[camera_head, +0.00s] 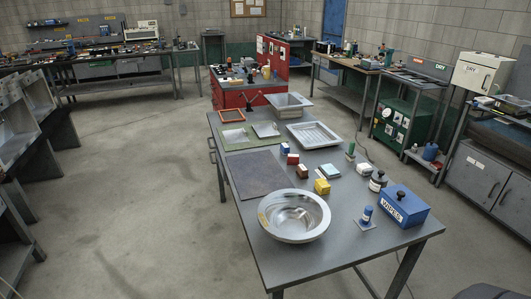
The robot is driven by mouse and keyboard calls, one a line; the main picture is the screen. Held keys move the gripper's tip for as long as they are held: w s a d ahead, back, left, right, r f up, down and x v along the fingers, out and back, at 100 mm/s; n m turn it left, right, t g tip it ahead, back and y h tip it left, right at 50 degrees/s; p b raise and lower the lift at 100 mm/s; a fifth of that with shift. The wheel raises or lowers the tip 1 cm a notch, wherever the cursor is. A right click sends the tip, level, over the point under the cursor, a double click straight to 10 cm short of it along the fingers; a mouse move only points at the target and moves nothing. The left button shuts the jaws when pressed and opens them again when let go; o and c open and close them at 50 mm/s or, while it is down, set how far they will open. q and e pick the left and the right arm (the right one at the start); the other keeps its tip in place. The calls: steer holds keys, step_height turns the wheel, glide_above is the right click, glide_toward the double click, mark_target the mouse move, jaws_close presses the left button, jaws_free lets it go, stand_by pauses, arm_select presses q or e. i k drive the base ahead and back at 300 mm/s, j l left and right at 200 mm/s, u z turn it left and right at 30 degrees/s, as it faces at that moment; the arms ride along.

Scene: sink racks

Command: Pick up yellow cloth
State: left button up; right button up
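A small yellow item (322,186), blocky like a folded cloth, sits on the grey metal table (345,235), just behind and to the right of a round steel basin (294,214). It is too small to tell for certain that it is cloth. A small light blue and white item (330,171) lies close behind it. Neither of my grippers shows in the head view.
Small red (293,158) and white (302,170) blocks stand behind the yellow item. A blue wipes box (403,207) and dark-topped jar (377,181) stand to the right. A dark mat (262,174) lies left; steel trays (314,134) are farther back.

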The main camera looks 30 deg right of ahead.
mark_target(321, 185)
steer(key=z, duration=1.4)
